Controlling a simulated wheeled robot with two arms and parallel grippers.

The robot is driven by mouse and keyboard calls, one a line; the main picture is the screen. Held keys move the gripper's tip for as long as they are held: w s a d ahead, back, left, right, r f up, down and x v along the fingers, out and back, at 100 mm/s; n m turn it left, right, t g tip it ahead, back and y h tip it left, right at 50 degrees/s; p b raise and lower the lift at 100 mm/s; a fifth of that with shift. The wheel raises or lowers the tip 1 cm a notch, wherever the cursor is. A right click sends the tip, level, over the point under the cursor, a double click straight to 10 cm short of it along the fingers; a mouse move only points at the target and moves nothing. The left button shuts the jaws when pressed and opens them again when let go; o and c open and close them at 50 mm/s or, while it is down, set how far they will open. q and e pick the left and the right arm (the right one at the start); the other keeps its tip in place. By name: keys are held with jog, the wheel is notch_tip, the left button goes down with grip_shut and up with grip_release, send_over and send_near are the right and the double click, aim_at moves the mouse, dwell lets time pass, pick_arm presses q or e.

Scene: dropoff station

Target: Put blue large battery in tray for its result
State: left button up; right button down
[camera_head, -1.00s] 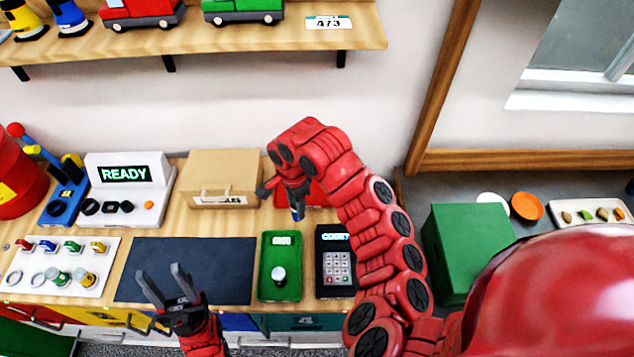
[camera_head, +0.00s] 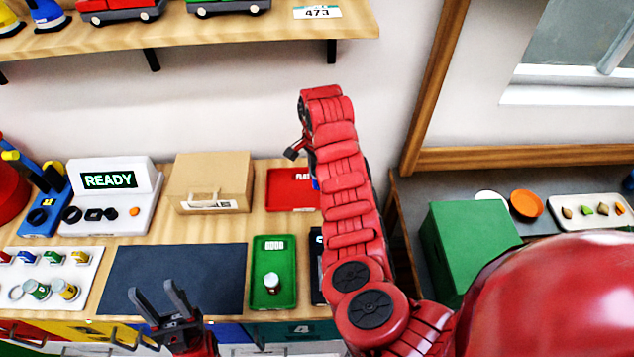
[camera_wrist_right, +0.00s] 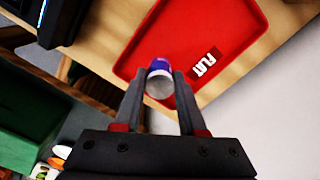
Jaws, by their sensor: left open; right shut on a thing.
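My right gripper (camera_wrist_right: 160,100) is shut on the blue battery (camera_wrist_right: 160,67), a cylinder with a pale end, in the right wrist view. It holds the battery over the red tray (camera_wrist_right: 222,30), whose label is partly readable. In the head view the red tray (camera_head: 290,190) lies at the back of the bench; my right arm covers its right side, and only a sliver of blue shows there. The green tray (camera_head: 287,297) in front of it holds one upright battery (camera_head: 271,283). My left gripper (camera_head: 160,300) is open and empty above the front of the dark mat (camera_head: 195,270).
A device reading READY (camera_head: 115,185) and a cardboard box (camera_head: 212,182) stand left of the red tray. A white board (camera_head: 75,262) holds several batteries at the left. A dark keypad device (camera_head: 318,265) is mostly hidden behind my right arm.

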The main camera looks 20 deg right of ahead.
aim_at(317, 182)
notch_tip(317, 182, down, 3)
jog(key=shift+f+p, duration=0.15)
jog(key=shift+p, duration=0.55)
jog(key=shift+f, duration=0.1)
jog(key=shift+f, duration=0.1)
jog(key=shift+c, duration=2.4)
grip_release()
jog(key=r, duration=0.3)
jog(key=r+b, duration=0.1)
jog(key=r, duration=0.2)
jog(key=shift+a+r, duration=0.2)
jog(key=shift+r, duration=0.15)
jog(key=shift+d+r, duration=0.15)
jog(key=shift+r, duration=0.35)
